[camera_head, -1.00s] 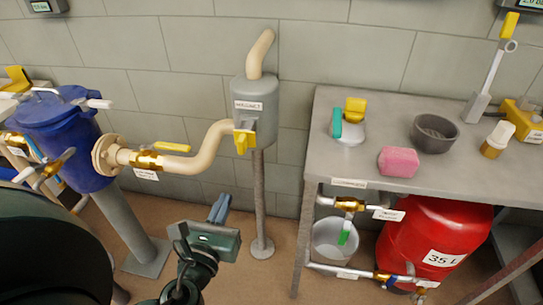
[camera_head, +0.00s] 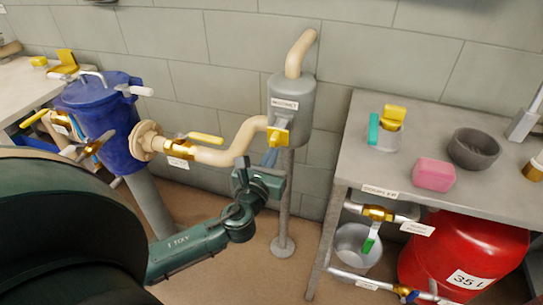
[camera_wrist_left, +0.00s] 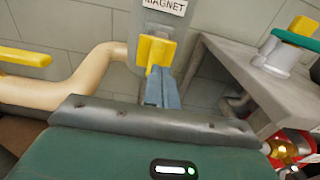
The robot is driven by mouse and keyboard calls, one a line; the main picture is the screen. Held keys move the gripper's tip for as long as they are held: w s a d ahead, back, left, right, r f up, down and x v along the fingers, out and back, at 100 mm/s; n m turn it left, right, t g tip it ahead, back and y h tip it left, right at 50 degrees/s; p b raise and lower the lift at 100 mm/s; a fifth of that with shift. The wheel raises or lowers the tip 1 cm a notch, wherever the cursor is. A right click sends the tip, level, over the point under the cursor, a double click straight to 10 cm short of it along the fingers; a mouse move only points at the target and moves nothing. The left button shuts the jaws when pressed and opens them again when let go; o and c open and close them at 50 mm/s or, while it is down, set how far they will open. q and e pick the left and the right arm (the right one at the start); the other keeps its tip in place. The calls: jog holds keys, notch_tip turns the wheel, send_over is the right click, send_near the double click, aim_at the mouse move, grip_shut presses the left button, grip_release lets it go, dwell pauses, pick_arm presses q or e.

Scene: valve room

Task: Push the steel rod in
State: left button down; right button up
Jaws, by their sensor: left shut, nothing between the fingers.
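The grey cylindrical housing labelled MAGNET (camera_head: 291,92) stands on a post. A yellow handle (camera_head: 278,136) sits on its front; I cannot make out the steel rod itself apart from this handle. In the left wrist view the yellow handle (camera_wrist_left: 154,51) is just beyond the fingertips. My left gripper (camera_head: 270,157) is shut and empty, with its blue-grey fingers pointing up at the handle from just below. In the left wrist view the closed fingers (camera_wrist_left: 158,72) overlap the handle's lower edge; I cannot tell whether they touch. My right gripper is out of view.
A cream pipe (camera_head: 228,153) with a yellow-levered valve joins the housing to a blue vessel (camera_head: 98,112) at left. A grey table (camera_head: 372,165) with a pink sponge (camera_head: 433,174) and bowl stands at right, above a red tank (camera_head: 462,250).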

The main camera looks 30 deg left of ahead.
aim_at(277, 143)
pick_arm(q)
jog(key=shift+w, duration=0.1)
jog(key=x, duration=0.4)
jog(key=shift+w+r+p, duration=0.1)
jog(key=shift+w+p, duration=0.05)
jog(key=shift+p, duration=0.15)
jog(key=shift+a+r, duration=0.1)
jog(key=shift+r, duration=0.05)
jog(key=shift+w, duration=0.1)
jog(key=shift+a, duration=0.1)
